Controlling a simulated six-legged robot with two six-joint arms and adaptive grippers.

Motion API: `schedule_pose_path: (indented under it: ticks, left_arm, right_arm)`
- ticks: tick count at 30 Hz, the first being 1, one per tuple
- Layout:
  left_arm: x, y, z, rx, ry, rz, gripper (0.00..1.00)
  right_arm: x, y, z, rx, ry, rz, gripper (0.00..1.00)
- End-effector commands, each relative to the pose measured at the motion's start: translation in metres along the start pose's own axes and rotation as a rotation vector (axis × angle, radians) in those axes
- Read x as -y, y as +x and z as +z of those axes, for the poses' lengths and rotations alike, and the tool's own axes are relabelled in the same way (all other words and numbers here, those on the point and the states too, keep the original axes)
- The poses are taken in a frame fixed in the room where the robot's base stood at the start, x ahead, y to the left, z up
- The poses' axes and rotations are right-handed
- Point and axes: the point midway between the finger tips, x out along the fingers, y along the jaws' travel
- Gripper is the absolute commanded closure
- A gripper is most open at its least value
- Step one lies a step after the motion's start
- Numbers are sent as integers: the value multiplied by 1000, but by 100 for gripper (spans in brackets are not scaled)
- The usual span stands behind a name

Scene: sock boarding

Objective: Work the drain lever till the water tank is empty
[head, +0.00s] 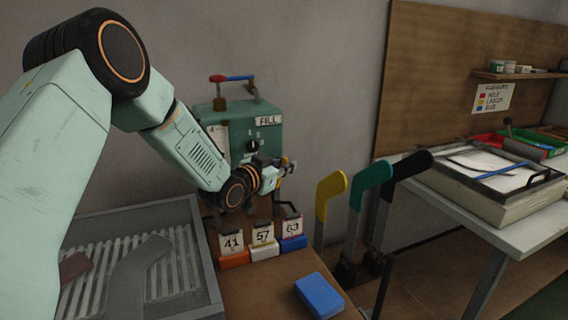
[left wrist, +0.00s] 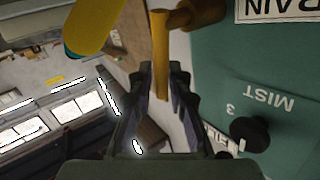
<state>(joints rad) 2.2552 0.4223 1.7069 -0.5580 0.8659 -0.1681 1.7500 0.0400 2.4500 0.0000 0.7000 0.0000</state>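The teal water tank machine (head: 225,123) stands against the wall with a FILL plate, a dial and a pale gauge panel (head: 216,136). The water level is too small to read. A red and blue handle (head: 232,78) sits on top. My left gripper (head: 288,166) is at the machine's right side. In the left wrist view, a brass-coloured drain lever (left wrist: 160,55) runs from a brass pivot beside the partly cut-off DRAIN plate (left wrist: 268,9). Its free end lies between my left fingertips (left wrist: 161,75), which appear closed on it. My right gripper is not in view.
Yellow, teal and black boot-shaped forms (head: 330,194) stand just right of the machine. Tags numbered 41, 57 and 63 (head: 262,236) and a blue block (head: 319,295) are on the brown bench. A ribbed grey tray (head: 205,260) is at left. A white table (head: 455,217) is at right.

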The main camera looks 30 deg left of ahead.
Motion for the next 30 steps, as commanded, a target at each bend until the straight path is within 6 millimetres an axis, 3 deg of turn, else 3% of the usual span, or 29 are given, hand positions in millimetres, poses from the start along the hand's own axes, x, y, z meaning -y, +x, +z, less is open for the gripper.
schedule_pose_path:
  ticks: [5,16,30]
  left_arm:
    - [1,0,-1,-2,-1,-2,66]
    - [2,-5,-2,-3,-5,-4,66]
    - [2,-66,-1,-3,-6,-5,66]
  right_arm:
    - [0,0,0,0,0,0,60]
    - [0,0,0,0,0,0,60]
    - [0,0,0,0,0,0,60]
